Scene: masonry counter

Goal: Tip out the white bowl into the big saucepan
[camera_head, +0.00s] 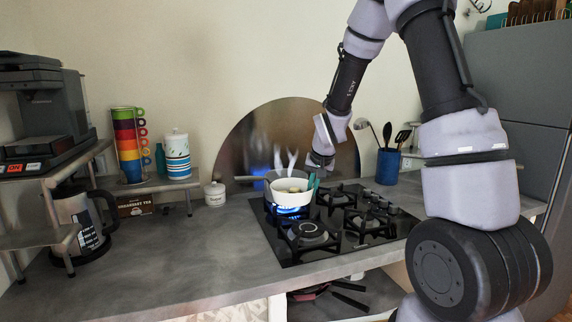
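The white bowl (290,197) is upright at the back left of the hob, with small brownish contents showing inside. My gripper (313,187) has its teal fingertips at the bowl's right rim and appears shut on it. The big saucepan (271,176) is behind the bowl, and its handle (246,179) points left. The bowl hides most of the saucepan, including its inside. Whether the bowl touches the saucepan cannot be told.
Blue flame burns under the bowl and saucepan on the black hob (300,252). A blue utensil holder (388,166) stands right, a small white jar (215,193) left. Stacked coloured cups (130,145) and a striped canister (177,155) are on a shelf.

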